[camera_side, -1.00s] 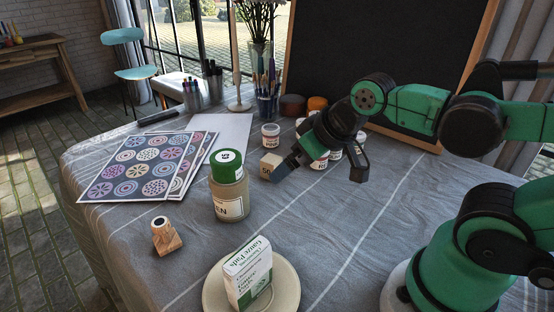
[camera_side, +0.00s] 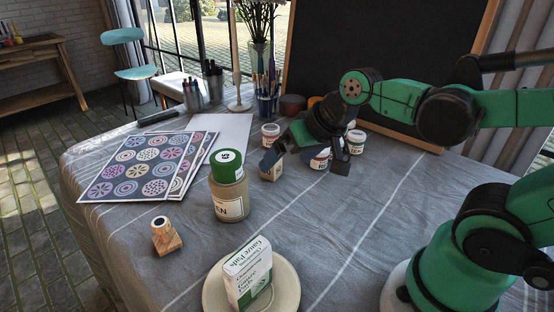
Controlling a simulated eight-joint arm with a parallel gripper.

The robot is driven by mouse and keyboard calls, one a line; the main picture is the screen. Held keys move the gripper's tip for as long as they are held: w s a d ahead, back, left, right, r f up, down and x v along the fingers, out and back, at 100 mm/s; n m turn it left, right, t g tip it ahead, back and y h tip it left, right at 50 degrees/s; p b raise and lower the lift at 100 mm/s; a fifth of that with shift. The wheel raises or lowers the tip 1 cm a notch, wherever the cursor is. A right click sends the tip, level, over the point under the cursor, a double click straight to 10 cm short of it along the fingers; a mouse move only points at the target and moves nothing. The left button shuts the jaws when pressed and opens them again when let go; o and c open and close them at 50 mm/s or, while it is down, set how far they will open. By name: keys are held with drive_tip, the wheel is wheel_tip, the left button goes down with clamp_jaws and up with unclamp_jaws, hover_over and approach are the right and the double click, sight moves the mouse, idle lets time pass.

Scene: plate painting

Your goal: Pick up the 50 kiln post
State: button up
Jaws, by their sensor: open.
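The 50 kiln post (camera_side: 268,174) is a small pale block standing on the cloth-covered table, behind and to the right of the green-lidded jar. Its upper part and its number are largely hidden by one finger of my gripper (camera_side: 307,164). My gripper is open, with its fingers pointing down and spread apart. The left finger overlaps the post in the picture, and the right finger is well to the right of it. I cannot tell whether the finger touches the post.
The green-lidded jar (camera_side: 229,187) stands close in front. Small white pots (camera_side: 355,142) cluster behind my gripper. A wooden stamp (camera_side: 165,236), a plate (camera_side: 288,290) bearing a gauze box (camera_side: 247,272), and patterned sheets (camera_side: 136,168) lie around. The table's right middle is clear.

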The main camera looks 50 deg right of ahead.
drive_tip(key=w+d+f+m+y, duration=0.2)
drive_tip(key=w+m, duration=0.4)
drive_tip(key=m, duration=0.3)
drive_tip(key=m+t+y, duration=0.2)
drive_tip(key=m+y, duration=0.1)
drive_tip(key=m, duration=0.8)
hover_over(275, 172)
drive_tip(key=f, duration=0.4)
drive_tip(key=shift+s+a+f, duration=0.15)
drive_tip(key=shift+s+f, duration=0.1)
drive_tip(key=shift+s, duration=0.05)
drive_tip(key=d+f+m+t, duration=0.1)
drive_tip(key=m, duration=0.1)
drive_tip(key=d+f+m+t+y, duration=0.1)
drive_tip(key=d+f+m, duration=0.1)
drive_tip(key=m, duration=0.1)
drive_tip(key=shift+d+f+m+t, duration=0.2)
drive_tip(key=shift+m+t, duration=0.1)
drive_tip(key=shift+m, duration=0.2)
drive_tip(key=shift+f, duration=0.1)
drive_tip(key=shift+w+a+f+y, duration=0.15)
drive_tip(key=shift+w+a+y, duration=0.05)
drive_tip(key=shift+w+y, duration=0.1)
drive_tip(key=x, duration=0.4)
drive_tip(key=shift+w+a+f, duration=0.15)
drive_tip(key=shift+w+a, duration=0.05)
drive_tip(key=shift+w, duration=0.1)
